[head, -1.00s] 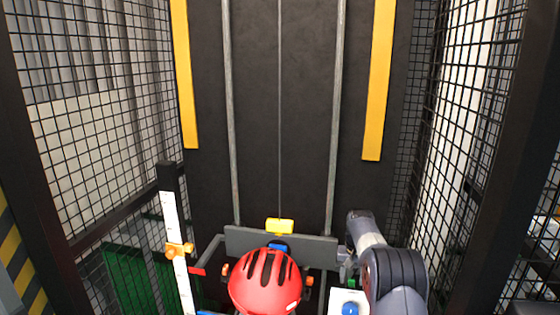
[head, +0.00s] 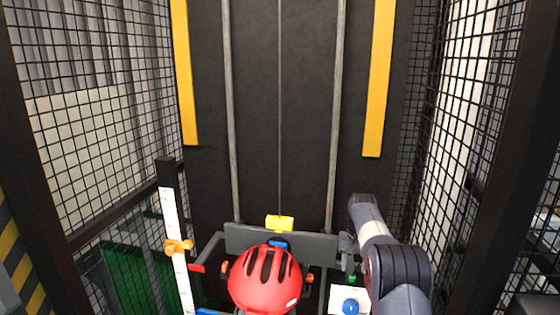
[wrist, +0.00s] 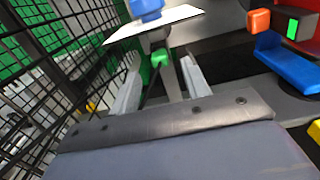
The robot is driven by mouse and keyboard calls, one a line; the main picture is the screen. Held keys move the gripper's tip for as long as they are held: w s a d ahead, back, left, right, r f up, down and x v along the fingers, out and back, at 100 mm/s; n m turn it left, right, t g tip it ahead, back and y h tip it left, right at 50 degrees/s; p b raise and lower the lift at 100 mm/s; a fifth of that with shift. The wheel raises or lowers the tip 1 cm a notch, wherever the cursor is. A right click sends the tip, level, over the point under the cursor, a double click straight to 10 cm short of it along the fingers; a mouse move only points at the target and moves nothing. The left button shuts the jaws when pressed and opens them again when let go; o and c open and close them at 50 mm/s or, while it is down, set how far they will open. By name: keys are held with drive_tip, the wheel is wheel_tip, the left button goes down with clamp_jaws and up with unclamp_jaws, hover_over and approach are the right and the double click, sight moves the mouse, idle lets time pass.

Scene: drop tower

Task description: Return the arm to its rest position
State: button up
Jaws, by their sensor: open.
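My arm (head: 392,262) rises at the lower right of the head view, bent at a dark joint. My gripper is out of sight there. In the wrist view my gripper (wrist: 161,72) is open, its two grey fingers apart with nothing held. A small green knob (wrist: 161,58) and a grey post show between and beyond the fingers; I cannot tell how far off they are. Past them is a white plate (wrist: 170,22) with a blue button (wrist: 147,8). The plate also shows beside my arm in the head view (head: 338,295).
A red helmet (head: 264,285) sits low at the centre, below a grey crossbar (head: 240,238) and a yellow block (head: 279,222). A white scale (head: 171,222) with an orange clamp stands left. Black mesh fences (head: 90,110) close both sides. In the wrist view, mesh is close on the left.

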sight(353, 276)
wheel_tip(353, 276, down, 4)
drive_tip(key=shift+r+p, duration=0.25)
drive_tip(key=shift+p, duration=0.5)
wheel_tip(353, 276, up, 5)
drive_tip(key=shift+f+p, duration=0.1)
drive_tip(key=shift+p, duration=1.15)
drive_tip(key=shift+s+a+b, duration=0.1)
drive_tip(key=shift+a+b, duration=0.2)
drive_tip(key=shift+b, duration=0.05)
drive_tip(key=s+a+r+b, duration=0.4)
drive_tip(key=s+a+r, duration=0.2)
drive_tip(key=a+r, duration=0.2)
drive_tip(key=shift+s+a+r, duration=0.2)
drive_tip(key=shift+s+r, duration=0.2)
drive_tip(key=shift+r, duration=0.75)
